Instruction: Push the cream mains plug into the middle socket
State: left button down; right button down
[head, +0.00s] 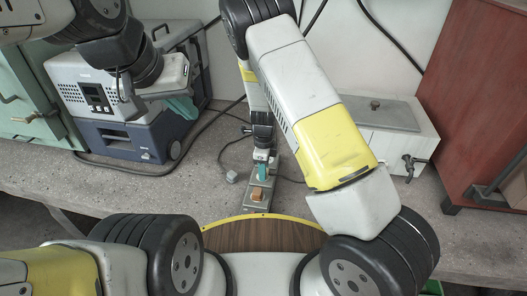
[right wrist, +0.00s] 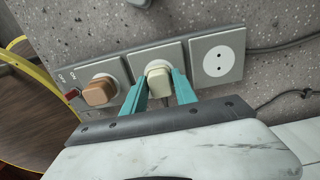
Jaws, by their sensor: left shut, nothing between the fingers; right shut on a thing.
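The cream mains plug (right wrist: 159,80) is held between the teal fingers of my right gripper (right wrist: 159,92) in the right wrist view. It is over the middle socket (right wrist: 141,57) of the grey socket strip; how deep its pins sit is hidden. An orange-brown plug (right wrist: 99,92) sits in the socket on the left, and the socket on the right (right wrist: 217,60) is empty. In the head view my right gripper (head: 262,170) points down at the strip (head: 250,207), and the cream plug is hidden there. My left gripper (head: 184,106) is shut and empty, away from the strip.
A red switch (right wrist: 73,93) is at the strip's left end. A grey-blue machine (head: 125,110) stands at the back left and a white box with a tap (head: 395,145) at the back right. Cables (head: 212,147) lie on the bench. A wooden round top (head: 262,232) is in front.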

jog(key=shift+f, duration=0.2)
jog(key=c, duration=0.9)
grip_release()
jog(key=shift+r, duration=3.9)
